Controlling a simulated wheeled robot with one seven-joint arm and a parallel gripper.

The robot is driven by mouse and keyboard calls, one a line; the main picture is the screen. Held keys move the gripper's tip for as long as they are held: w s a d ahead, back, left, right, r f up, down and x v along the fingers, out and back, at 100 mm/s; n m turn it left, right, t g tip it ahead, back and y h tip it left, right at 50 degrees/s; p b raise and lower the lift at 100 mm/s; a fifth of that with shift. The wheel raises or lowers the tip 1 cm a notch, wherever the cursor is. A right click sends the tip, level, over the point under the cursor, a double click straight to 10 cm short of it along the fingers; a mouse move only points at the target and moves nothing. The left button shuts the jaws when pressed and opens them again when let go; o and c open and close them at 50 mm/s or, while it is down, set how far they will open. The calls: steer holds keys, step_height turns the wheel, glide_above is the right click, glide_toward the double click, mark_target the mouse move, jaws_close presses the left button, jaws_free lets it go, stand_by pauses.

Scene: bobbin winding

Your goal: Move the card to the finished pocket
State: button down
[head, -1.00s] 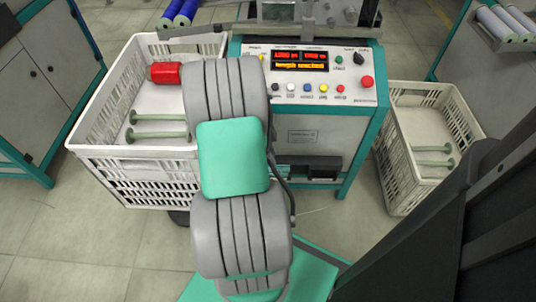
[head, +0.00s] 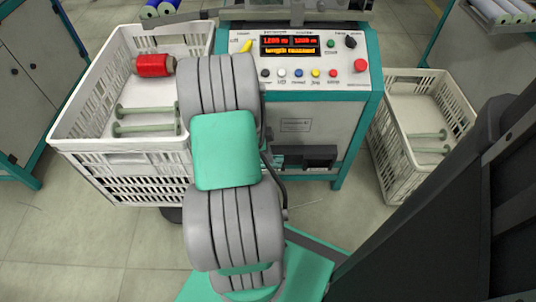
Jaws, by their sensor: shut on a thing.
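My gripper is not in view; my own arm links cover the middle of the picture and hide whatever is behind them. No card can be made out. A dark holder (head: 318,156) sits low on the front of the winding machine (head: 325,105), partly behind my arm. I cannot tell whether it is the finished pocket.
A white crate (head: 150,190) at left holds a red bobbin (head: 154,65) and several greenish empty spools (head: 145,128). Another white crate (head: 393,165) at right holds greenish spools (head: 428,135). The control panel (head: 310,75) has a lit display. Floor is clear in front at left.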

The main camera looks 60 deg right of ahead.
step_height(320, 180, up, 8)
steer(key=p, duration=0.6)
steer(key=shift+f, duration=0.25)
